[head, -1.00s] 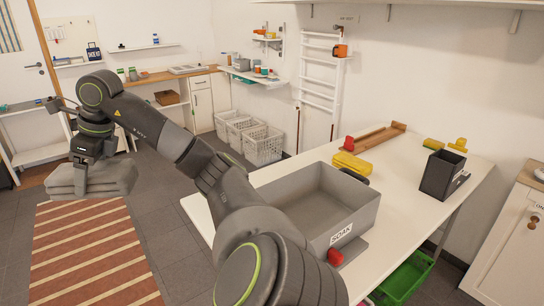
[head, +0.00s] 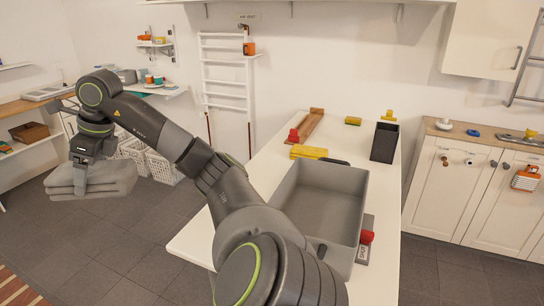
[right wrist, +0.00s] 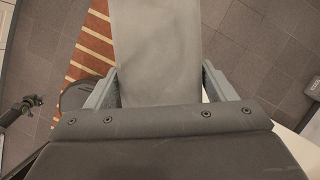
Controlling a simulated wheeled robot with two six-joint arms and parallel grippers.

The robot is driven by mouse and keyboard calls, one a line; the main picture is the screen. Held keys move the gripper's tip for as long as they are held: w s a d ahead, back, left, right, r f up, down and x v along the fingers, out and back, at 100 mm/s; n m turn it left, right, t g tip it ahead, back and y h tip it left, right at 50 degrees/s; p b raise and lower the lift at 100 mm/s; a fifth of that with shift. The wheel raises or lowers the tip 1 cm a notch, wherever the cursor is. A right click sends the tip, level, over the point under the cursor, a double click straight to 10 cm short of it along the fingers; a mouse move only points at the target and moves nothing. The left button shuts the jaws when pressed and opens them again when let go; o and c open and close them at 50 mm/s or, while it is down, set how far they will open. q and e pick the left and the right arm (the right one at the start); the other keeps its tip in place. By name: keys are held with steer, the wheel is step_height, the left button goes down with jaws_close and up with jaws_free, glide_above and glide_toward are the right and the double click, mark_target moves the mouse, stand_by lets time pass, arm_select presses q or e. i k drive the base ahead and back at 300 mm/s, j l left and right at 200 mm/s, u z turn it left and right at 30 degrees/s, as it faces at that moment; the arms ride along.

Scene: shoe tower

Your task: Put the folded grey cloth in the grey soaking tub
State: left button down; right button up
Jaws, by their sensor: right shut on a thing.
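The folded grey cloth (head: 112,180) is a thick stack of layers, held in the air over the floor at the left of the head view. My right gripper (head: 80,182) is shut on it from above, its fingers around the stack. In the right wrist view the cloth (right wrist: 157,50) fills the space between the two fingers (right wrist: 158,88). The grey soaking tub (head: 291,193) stands on the white table, well to the right of the cloth. Its inside looks empty. My left gripper does not show in the head view.
The white table (head: 262,160) also holds yellow cloths (head: 309,152), a wooden tray (head: 311,125), a dark open box (head: 384,142) and a red-knobbed item (head: 366,238) beside the tub. White baskets (head: 163,168) stand on the floor behind the cloth. My arm crosses the table's near left side.

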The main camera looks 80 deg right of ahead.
mark_target(334, 228)
steer(key=i+l+z, duration=0.1)
steer(key=i+z, duration=0.25)
steer(key=i+j+z, duration=0.1)
steer(key=i+z, duration=0.3)
steer(key=i, duration=0.15)
steer(key=i+j+z, duration=0.15)
steer(key=i+z, duration=0.35)
steer(key=z, duration=0.25)
steer(key=i+z, duration=0.2)
steer(key=z, duration=0.2)
steer(key=i+z, duration=0.15)
steer(key=z, duration=0.2)
steer(key=i+j+z, duration=0.15)
steer(key=z, duration=0.25)
steer(key=i+j+z, duration=0.1)
steer(key=i+z, duration=0.2)
steer(key=z, duration=0.15)
steer(key=i+j+z, duration=0.25)
steer(key=z, duration=0.2)
